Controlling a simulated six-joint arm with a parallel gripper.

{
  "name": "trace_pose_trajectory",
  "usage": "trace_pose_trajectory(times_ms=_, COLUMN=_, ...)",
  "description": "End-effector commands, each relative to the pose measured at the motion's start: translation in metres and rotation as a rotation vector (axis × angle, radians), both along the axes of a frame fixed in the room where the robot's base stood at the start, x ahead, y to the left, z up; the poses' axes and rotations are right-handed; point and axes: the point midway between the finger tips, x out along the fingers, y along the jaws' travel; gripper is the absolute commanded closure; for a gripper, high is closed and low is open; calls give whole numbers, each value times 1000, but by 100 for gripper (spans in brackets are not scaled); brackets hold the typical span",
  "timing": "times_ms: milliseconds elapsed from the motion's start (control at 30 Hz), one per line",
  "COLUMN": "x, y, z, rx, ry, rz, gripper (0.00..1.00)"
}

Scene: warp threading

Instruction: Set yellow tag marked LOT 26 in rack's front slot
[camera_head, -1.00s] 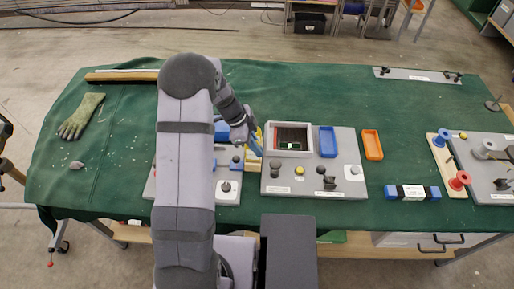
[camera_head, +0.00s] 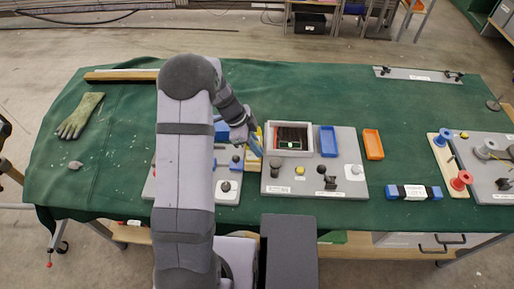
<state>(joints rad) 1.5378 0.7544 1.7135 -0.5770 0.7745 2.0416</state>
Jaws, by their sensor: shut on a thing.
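My gripper (camera_head: 254,148) is at the left edge of the middle grey board, pointing down, with its blue-grey fingers close together. A small yellow piece (camera_head: 259,134) shows at the fingers and appears to be the tag they are shut on. No marking on it can be read. A pale yellow upright piece (camera_head: 252,163) stands just below the fingers, between the two grey boards. It may be part of the rack, but the slots cannot be made out. My arm covers much of the left board (camera_head: 228,190), so whether the tag touches the rack cannot be told.
The middle board (camera_head: 315,180) carries a pale-framed box (camera_head: 290,152), a blue tray (camera_head: 328,141) and several knobs. A glove (camera_head: 80,116) lies far left. The green cloth behind is mostly clear.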

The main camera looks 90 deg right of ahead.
Motion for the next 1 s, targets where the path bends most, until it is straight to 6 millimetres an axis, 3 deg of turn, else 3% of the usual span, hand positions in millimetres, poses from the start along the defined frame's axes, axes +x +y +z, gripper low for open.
trace_pose_trajectory(times_ms=1000, x=0, y=0, z=-16, rx=0, ry=0, rz=0, gripper=100)
